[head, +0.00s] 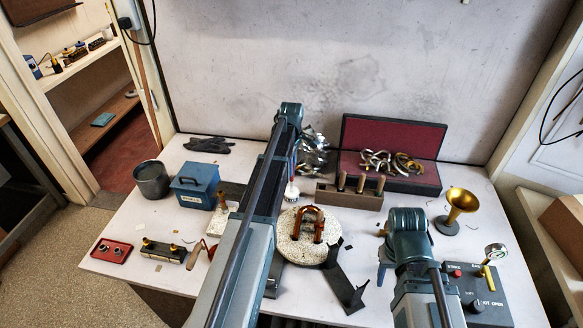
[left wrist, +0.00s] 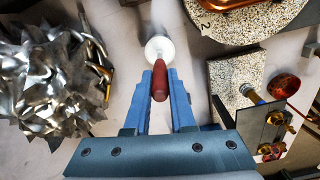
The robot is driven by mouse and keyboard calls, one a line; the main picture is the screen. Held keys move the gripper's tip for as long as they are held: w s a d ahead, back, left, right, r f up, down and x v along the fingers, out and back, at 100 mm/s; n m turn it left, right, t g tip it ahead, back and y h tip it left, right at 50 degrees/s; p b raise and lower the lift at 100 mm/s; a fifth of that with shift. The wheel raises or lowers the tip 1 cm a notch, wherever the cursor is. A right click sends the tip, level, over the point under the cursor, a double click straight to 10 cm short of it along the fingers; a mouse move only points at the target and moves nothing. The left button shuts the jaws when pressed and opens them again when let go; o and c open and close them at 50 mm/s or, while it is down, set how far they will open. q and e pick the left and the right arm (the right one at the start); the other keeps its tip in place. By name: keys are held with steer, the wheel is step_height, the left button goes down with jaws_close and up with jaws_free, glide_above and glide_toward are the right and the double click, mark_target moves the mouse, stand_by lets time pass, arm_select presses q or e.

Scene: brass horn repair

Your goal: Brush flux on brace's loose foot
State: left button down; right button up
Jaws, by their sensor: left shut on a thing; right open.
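My left gripper (head: 293,160) is shut on the red-handled flux brush, whose handle (left wrist: 160,82) shows between its two blue fingers (left wrist: 160,95) in the left wrist view. The brush is over a small white pot (left wrist: 158,48), which also shows in the head view (head: 291,193). I cannot tell whether the bristles are inside the pot.
A dark angled metal piece (head: 345,288) lies right of the disk. A wooden block with upright tools (head: 349,197) and a red-lined case (head: 392,135) stand behind.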

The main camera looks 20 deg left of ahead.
arm_select(q)
steer(key=shift+r, duration=0.15)
step_height(320, 180, up, 7)
steer(key=p, duration=0.7)
stand_by(0.3)
steer(key=shift+f, duration=0.2)
stand_by(0.3)
